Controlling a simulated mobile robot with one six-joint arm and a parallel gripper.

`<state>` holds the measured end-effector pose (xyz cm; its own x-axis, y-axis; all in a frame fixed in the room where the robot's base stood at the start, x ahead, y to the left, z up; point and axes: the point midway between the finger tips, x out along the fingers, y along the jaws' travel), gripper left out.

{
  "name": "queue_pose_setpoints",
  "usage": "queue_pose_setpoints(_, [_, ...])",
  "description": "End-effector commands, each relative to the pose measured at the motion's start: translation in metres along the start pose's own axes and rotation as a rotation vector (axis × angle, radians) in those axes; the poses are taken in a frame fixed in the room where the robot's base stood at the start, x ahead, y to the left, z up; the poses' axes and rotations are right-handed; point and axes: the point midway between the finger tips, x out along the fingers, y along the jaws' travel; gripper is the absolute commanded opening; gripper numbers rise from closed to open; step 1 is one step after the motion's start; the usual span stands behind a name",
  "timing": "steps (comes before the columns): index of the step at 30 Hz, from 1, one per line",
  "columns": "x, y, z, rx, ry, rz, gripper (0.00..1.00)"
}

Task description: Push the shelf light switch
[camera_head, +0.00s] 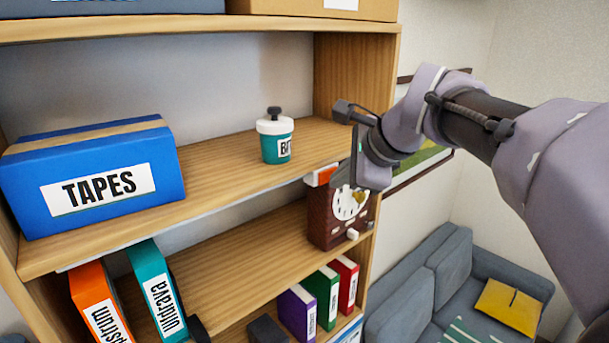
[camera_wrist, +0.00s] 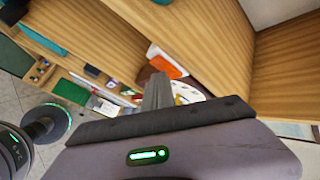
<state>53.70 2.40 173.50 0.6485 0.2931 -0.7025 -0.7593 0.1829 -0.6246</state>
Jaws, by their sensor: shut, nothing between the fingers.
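An orange rocker on a white housing (camera_head: 321,176), which looks like the shelf light switch, sits at the right under the front edge of the middle shelf. In the wrist view the orange and white switch (camera_wrist: 168,63) lies just beyond the fingertips. My gripper (camera_head: 341,179) is shut and empty, pointing down just right of the switch and in front of a brown clock. Its closed fingers (camera_wrist: 158,90) also show in the wrist view. I cannot tell whether they touch the switch. The switch's right end is partly hidden by the gripper.
The brown clock (camera_head: 331,228) stands on the shelf below, close under my gripper. A teal cup (camera_head: 273,148) and a blue TAPES box (camera_head: 95,192) stand on the middle shelf. Several binders (camera_head: 298,313) stand lower down. A grey sofa (camera_head: 433,282) is at the right.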

Motion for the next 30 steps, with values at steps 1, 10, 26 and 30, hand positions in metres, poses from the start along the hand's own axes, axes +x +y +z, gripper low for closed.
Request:
queue_pose_setpoints(1, [0.000,0.000,0.000,0.000,0.000,0.000,0.00])
queue_pose_setpoints(10, [-0.005,0.004,-0.004,-0.001,0.000,-0.001,0.00])
queue_pose_setpoints(26, [-0.034,0.026,-0.027,0.001,0.002,-0.002,0.00])
queue_pose_setpoints(30, [-0.044,0.034,-0.034,0.001,0.001,-0.001,0.00])
